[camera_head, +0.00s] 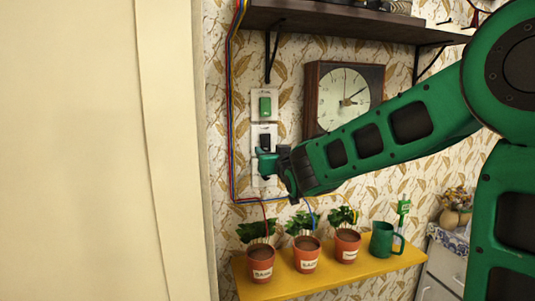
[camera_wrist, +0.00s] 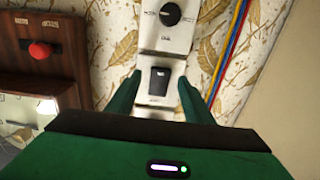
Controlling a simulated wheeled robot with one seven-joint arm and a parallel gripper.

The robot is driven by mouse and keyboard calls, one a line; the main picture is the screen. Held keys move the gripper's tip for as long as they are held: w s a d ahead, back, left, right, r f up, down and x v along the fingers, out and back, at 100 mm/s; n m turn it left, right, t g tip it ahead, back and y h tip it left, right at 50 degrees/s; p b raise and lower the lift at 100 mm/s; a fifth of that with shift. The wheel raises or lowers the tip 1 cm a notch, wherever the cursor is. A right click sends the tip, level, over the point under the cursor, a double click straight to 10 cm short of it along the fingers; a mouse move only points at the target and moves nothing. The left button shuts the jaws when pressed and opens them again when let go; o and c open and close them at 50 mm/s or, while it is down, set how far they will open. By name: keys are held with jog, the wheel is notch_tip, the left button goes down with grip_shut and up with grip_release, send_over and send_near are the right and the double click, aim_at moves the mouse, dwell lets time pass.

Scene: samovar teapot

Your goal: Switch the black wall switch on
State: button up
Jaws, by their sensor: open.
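The black wall switch (camera_head: 265,141) sits on a white plate on the wall, below a green switch. In the wrist view the black switch (camera_wrist: 159,82) shows between my two green fingers, which stand apart on its left and right. My gripper (camera_head: 261,162) is open at the wall panel and, in the head view, overlaps the plate just below the black switch. I cannot tell whether the fingers touch the switch or the plate. The lower part of the panel is partly hidden by my gripper.
A green switch (camera_head: 265,106) is above. The wrist view shows a black knob (camera_wrist: 170,14) and a red button (camera_wrist: 40,50). Coloured wires (camera_head: 231,110) run beside the panel. A clock (camera_head: 343,92) hangs right; potted plants (camera_head: 307,254) stand on a yellow shelf (camera_head: 380,262) below.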

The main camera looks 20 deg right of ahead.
jog(key=shift+w, duration=1.05)
jog(key=c, duration=1)
jog(key=shift+w+f+t, duration=0.1)
jog(key=shift+f+t, duration=0.15)
jog(key=shift+t, duration=0.35)
jog(key=shift+c, duration=0.2)
jog(key=o, duration=1)
jog(key=shift+o, duration=0.2)
jog(key=s+f, duration=0.1)
jog(key=s, duration=0.9)
jog(key=shift+s+f, duration=0.25)
jog(key=shift+s, duration=0.05)
